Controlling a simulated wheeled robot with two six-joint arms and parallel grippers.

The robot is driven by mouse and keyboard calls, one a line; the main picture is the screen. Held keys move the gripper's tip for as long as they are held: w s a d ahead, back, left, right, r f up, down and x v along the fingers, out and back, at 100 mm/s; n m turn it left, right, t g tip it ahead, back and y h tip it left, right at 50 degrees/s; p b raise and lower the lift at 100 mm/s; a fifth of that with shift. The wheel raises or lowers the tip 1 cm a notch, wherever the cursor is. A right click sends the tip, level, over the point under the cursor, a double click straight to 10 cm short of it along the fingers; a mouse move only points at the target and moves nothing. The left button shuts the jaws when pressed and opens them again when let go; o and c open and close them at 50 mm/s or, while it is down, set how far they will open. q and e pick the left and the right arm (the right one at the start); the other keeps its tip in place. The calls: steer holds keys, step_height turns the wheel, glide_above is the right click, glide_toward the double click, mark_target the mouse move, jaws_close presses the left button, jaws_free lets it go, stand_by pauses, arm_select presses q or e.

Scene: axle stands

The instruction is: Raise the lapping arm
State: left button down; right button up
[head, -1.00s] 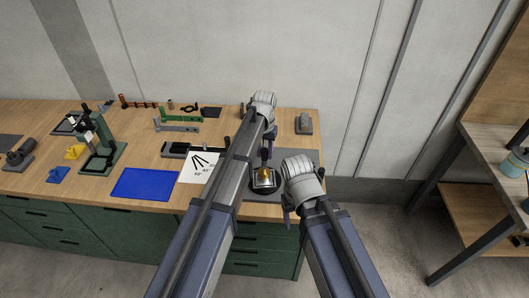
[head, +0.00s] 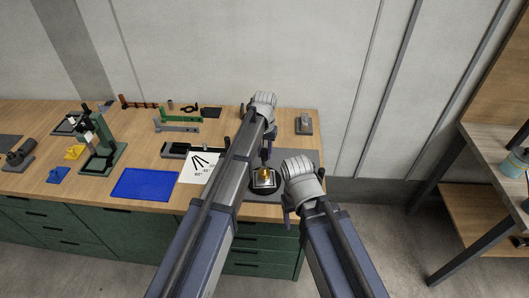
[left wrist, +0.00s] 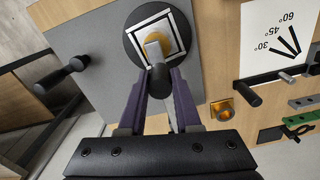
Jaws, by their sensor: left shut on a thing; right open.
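In the left wrist view, the lapping arm (left wrist: 155,48) is a short pale bar over a dark round plate (left wrist: 133,38) with a white square outline and a gold piece. A black knob (left wrist: 160,78) at the arm's near end sits between the purple fingers of my left gripper (left wrist: 160,88), which is shut on it. In the head view, my left gripper (head: 267,150) reaches down just above the round plate (head: 263,186) and its gold piece; my forearm hides part of this spot. My right gripper (head: 288,214) is open and empty by the bench's front edge.
A white angle card (head: 198,168) and a blue mat (head: 147,184) lie left of the plate. A green stand (head: 102,155) and several small tools stand farther left. A grey block (head: 304,124) is at the back right.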

stand_by(0.4)
arm_select(q)
steer(key=r+g+p, duration=0.1)
steer(key=w+r+g+p, duration=0.2)
steer(key=r, duration=0.1)
steer(key=shift+w, duration=0.25)
steer(key=shift+w+r+g+p, duration=0.2)
steer(key=shift+r+g+p, duration=0.15)
steer(key=shift+r+g, duration=0.25)
steer(key=shift+s, duration=0.1)
steer(key=c, duration=0.6)
jaws_free()
